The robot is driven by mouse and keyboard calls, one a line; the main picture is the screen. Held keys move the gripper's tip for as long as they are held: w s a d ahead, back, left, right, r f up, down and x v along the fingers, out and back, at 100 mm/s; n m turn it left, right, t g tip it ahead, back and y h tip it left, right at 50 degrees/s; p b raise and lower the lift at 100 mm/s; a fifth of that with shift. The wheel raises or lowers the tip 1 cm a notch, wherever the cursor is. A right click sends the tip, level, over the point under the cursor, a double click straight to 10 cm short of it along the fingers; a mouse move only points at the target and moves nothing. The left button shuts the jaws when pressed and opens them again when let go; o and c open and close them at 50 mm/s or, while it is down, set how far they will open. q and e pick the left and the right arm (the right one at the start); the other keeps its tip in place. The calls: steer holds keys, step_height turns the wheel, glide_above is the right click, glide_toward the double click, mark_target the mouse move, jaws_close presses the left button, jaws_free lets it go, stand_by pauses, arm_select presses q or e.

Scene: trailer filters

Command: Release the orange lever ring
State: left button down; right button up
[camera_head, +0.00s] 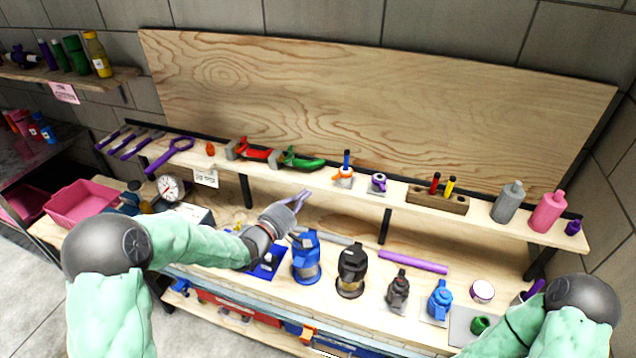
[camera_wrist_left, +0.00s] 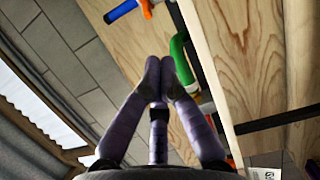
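A small orange ring-shaped piece (camera_head: 344,171) sits on a pale base on the upper shelf, with a blue upright stick in it. I take it for the lever ring. It also shows as an orange bit (camera_wrist_left: 147,9) at the top edge of the left wrist view. My left gripper (camera_head: 303,197) is in front of the shelf edge, below and left of that piece and apart from it. In the left wrist view its purple fingertips (camera_wrist_left: 160,64) meet with nothing seen between them.
A green-handled tool (camera_head: 301,160) and a red one (camera_head: 255,152) lie left of the ring. A similar purple-ringed piece (camera_head: 378,182) stands to its right. A wooden block (camera_head: 438,199) stands farther right. Blue (camera_head: 306,258) and black (camera_head: 351,270) housings stand on the bench below.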

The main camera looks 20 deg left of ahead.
mark_target(323, 188)
arm_select(q)
steer(key=x, duration=0.9)
steer(key=shift+w+d+b, duration=0.1)
steer(key=shift+w+b, duration=0.25)
steer(key=shift+b, duration=0.05)
arm_select(e)
steer(key=shift+f, duration=0.4)
arm_select(q)
steer(key=shift+d, duration=0.1)
arm_select(e)
steer(key=shift+f, duration=0.2)
arm_select(q)
steer(key=shift+s+n+y+b, duration=0.2)
steer(key=shift+n+y+b, duration=0.1)
steer(key=shift+y+b, duration=0.2)
arm_select(e)
steer(key=shift+a+f, duration=0.15)
steer(key=shift+f, duration=0.1)
